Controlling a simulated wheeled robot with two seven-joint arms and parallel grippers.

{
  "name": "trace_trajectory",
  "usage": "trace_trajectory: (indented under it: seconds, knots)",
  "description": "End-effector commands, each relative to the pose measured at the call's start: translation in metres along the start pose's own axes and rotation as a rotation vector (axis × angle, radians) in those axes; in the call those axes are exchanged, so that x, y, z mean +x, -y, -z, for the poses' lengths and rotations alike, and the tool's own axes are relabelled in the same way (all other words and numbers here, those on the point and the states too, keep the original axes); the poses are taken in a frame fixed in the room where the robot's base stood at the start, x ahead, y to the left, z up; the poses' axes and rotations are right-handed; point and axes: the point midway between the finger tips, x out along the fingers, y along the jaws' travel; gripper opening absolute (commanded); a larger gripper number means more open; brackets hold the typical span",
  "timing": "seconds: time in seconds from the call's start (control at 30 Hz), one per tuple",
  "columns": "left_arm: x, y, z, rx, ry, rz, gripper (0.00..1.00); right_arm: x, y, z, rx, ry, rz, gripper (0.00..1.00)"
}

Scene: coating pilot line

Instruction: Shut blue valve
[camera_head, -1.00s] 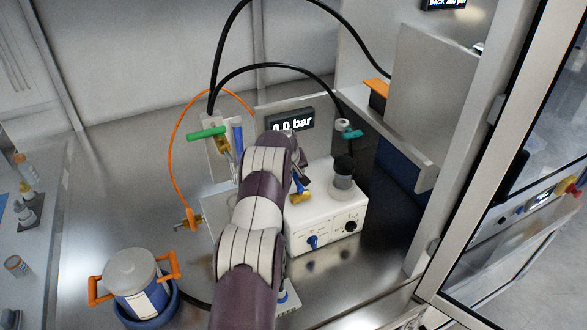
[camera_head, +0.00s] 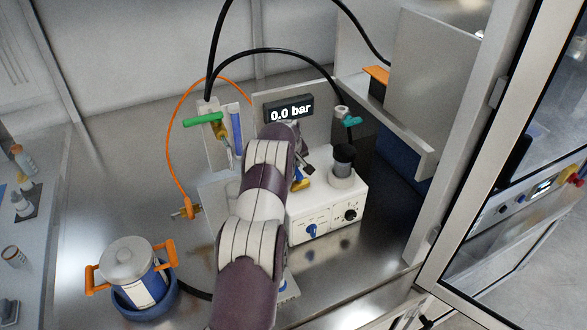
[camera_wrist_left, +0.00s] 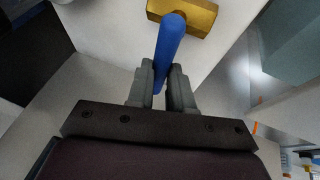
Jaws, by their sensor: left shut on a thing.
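The blue valve shows in the left wrist view as a blue lever handle (camera_wrist_left: 169,45) on a brass body (camera_wrist_left: 190,15). The lever points down from the body in the picture, roughly across its length. My left gripper (camera_wrist_left: 163,80) is shut on the free end of the lever, one finger on each side. In the head view the brass body (camera_head: 302,185) shows just right of my left arm, above the white control box (camera_head: 330,215). There my arm hides most of the lever and the fingers. My right gripper is not in view.
A green-handled valve (camera_head: 204,118) stands left, and a teal-handled one (camera_head: 352,121) right. The display (camera_head: 290,109) reads 0.0 bar. An orange hose (camera_head: 171,130) and black hoses arch around. A lidded pot (camera_head: 130,262) stands front left. Bare steel bench (camera_head: 110,190) lies left.

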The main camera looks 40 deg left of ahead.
Motion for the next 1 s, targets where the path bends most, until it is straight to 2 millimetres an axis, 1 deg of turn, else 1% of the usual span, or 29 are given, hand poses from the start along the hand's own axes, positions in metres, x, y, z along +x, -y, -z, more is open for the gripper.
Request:
trace_trajectory:
  seconds: [0.03, 0.17, 0.33, 0.37, 0.4, 0.43, 0.77, 0.87, 0.97, 1.0]
  knots:
    - [0.005, 0.002, -0.002, -0.016, -0.006, 0.007, 0.00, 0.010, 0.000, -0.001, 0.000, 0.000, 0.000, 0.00]
    - [0.000, 0.002, -0.001, -0.034, -0.009, 0.015, 0.00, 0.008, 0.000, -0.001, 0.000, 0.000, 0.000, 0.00]
    - [0.000, 0.002, -0.001, -0.035, -0.008, 0.015, 0.00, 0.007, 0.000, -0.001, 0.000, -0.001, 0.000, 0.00]
    - [0.000, 0.002, -0.001, -0.035, -0.008, 0.015, 0.27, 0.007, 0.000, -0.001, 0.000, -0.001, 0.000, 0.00]
    - [0.000, 0.002, -0.001, -0.035, -0.008, 0.015, 0.40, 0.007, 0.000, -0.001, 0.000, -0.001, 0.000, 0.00]
    - [0.000, 0.002, -0.001, -0.034, -0.008, 0.015, 0.46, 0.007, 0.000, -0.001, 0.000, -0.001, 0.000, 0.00]
    - [-0.002, 0.002, -0.001, -0.033, -0.009, 0.014, 0.46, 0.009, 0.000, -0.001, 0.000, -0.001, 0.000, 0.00]
    - [-0.012, 0.002, 0.000, -0.032, -0.012, 0.012, 0.46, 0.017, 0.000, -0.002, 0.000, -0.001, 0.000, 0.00]
    - [-0.031, 0.002, -0.001, -0.032, -0.013, 0.011, 0.46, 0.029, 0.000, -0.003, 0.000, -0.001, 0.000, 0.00]
    - [-0.042, 0.002, -0.002, -0.033, -0.014, 0.011, 0.46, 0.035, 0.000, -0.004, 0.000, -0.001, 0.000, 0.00]
